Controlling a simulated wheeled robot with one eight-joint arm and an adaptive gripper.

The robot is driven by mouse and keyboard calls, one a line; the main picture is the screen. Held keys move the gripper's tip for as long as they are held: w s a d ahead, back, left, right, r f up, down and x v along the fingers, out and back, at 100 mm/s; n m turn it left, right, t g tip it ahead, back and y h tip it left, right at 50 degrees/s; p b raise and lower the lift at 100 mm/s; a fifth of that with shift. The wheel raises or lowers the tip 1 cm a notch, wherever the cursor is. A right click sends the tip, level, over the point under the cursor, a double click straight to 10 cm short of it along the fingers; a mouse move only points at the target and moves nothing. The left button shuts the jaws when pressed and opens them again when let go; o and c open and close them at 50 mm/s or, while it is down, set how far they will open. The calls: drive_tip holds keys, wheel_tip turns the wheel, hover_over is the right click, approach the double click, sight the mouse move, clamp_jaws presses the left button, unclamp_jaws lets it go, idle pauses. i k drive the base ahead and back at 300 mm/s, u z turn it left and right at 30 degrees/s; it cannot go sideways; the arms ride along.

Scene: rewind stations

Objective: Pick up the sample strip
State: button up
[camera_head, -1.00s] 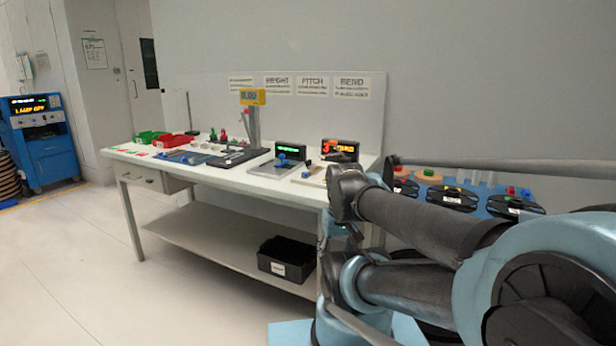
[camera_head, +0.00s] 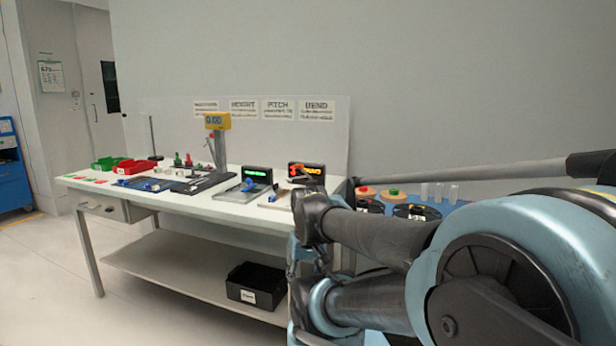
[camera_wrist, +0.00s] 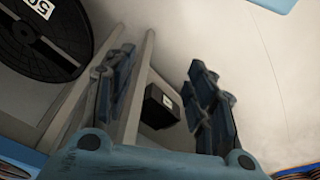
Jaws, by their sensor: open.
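I cannot make out the sample strip for certain in either view; the small items on the bench are too small to tell apart. The white bench (camera_head: 105,187) stands left of my arm, with small parts and measuring stations along its top. In the wrist view my gripper (camera_wrist: 163,68) is open, its two blue-black fingers wide apart with nothing between them. Beyond the fingers are the bench's frame and the black bin (camera_wrist: 160,106) on its lower shelf. In the head view my arm covers the bench's right end, and I cannot make out the gripper clearly.
Green (camera_head: 105,164) and red (camera_head: 137,166) trays sit at the bench's left. A yellow display (camera_head: 217,121) stands mid-bench; two dark displays are farther right. The black bin (camera_head: 255,286) is on the lower shelf. A black reel (camera_wrist: 40,35) is close in the wrist view. The floor at left is clear.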

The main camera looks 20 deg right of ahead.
sight(271, 199)
drive_tip(key=k, duration=1.65)
drive_tip(key=z, duration=1.1)
drive_tip(key=i, duration=1.95)
drive_tip(key=u, duration=1.4)
